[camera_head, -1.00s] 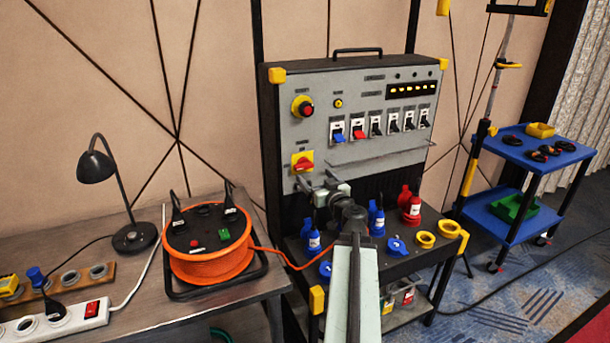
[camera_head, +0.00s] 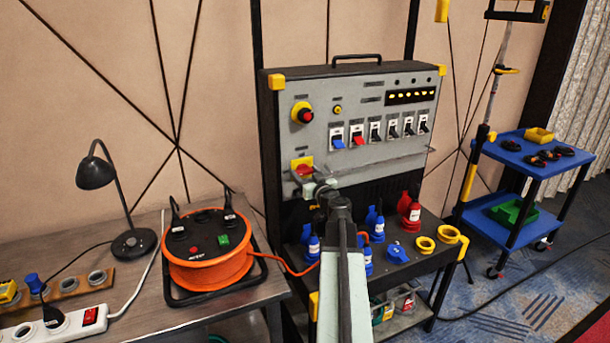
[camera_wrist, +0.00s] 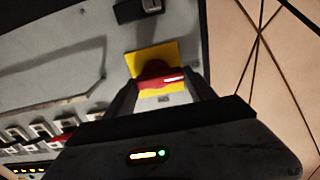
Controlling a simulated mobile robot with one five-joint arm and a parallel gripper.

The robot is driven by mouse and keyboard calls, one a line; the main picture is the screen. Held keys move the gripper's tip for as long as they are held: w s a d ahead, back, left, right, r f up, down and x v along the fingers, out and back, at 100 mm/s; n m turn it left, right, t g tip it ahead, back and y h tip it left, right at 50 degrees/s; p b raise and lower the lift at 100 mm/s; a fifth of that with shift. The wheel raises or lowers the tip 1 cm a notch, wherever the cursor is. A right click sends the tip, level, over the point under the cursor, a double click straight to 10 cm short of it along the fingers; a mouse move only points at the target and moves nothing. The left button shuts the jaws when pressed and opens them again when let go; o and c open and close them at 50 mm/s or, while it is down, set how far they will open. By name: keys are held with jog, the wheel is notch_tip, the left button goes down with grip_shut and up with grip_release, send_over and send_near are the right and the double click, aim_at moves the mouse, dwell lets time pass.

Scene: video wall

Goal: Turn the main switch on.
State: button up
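The main switch (camera_head: 302,166) is a red rotary handle on a yellow plate, at the lower left of the grey panel face. In the wrist view the red handle (camera_wrist: 155,75) lies roughly crosswise on the yellow plate, a little tilted. My gripper (camera_wrist: 160,86) is open, with one dark finger on each side of the handle. I cannot tell whether the fingers touch it. In the head view my gripper (camera_head: 315,189) is close to the panel and covers the lower right part of the switch.
A red knob (camera_head: 303,113) on yellow sits above the switch, with a row of breakers (camera_head: 375,132) to its right. Blue and red connectors (camera_head: 409,207) stand on the shelf below. An orange cable reel (camera_head: 210,262) is on the left table. A blue cart stands at right.

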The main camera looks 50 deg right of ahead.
jog(key=shift+m, duration=0.3)
jog(key=m, duration=0.3)
jog(key=shift+d+r+m, duration=0.1)
jog(key=shift+m, duration=0.3)
jog(key=m, duration=0.4)
jog(key=shift+s+d, duration=0.1)
jog(key=shift+d, duration=0.05)
jog(key=m, duration=0.5)
jog(key=shift+d, duration=0.1)
jog(key=shift+d+m, duration=0.1)
jog(key=shift+m, duration=2.2)
jog(key=o, duration=1.4)
